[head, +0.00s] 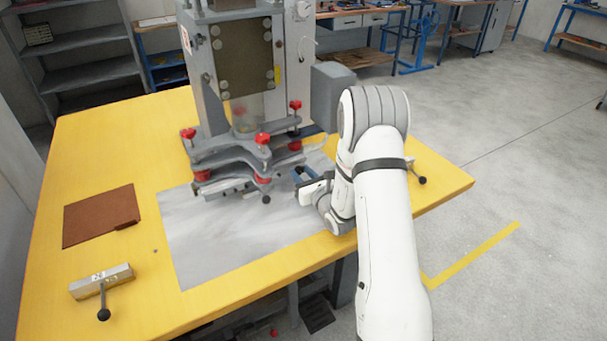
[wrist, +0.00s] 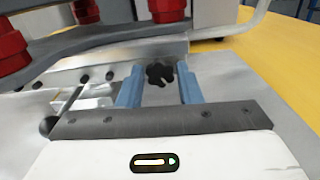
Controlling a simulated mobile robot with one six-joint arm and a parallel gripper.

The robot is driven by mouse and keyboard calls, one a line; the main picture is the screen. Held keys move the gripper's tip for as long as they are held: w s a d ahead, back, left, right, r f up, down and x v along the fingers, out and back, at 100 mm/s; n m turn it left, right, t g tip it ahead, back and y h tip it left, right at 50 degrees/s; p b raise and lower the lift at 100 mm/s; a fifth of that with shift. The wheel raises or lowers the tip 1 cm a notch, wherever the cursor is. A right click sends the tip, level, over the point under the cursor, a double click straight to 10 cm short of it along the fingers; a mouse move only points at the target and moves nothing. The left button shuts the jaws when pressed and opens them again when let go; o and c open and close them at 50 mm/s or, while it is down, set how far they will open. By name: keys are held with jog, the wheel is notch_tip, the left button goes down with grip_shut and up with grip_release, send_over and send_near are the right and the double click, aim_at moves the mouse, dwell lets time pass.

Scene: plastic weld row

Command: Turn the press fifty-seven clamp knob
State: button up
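The press (head: 240,110) is a grey machine with red knobs and a stepped clamp base, standing on the yellow table. In the wrist view a small black lobed knob (wrist: 159,74) sits at the lower edge of the press, below the red parts. My gripper (head: 304,176) is low at the right side of the press base. In the wrist view my gripper (wrist: 160,84) has its two blue fingers apart, one on each side of the black knob. Narrow gaps show beside the knob; how deep it sits between the fingers is unclear. The knob is not distinguishable in the head view.
A grey metal sheet (head: 215,235) lies under and in front of the press. A brown folder (head: 100,215) and a metal block with a black ball lever (head: 101,282) lie on the yellow table (head: 150,315) at left. A ball-ended lever (head: 421,180) is right of my arm.

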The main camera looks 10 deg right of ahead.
jog(key=c, duration=0.5)
jog(key=shift+m+b, duration=0.4)
jog(key=shift+m, duration=1.2)
jog(key=shift+c, duration=0.2)
jog(key=o, duration=1)
jog(key=shift+c, duration=0.2)
jog(key=v, duration=0.7)
jog(key=shift+s+d, duration=0.15)
jog(key=shift+s, duration=0.2)
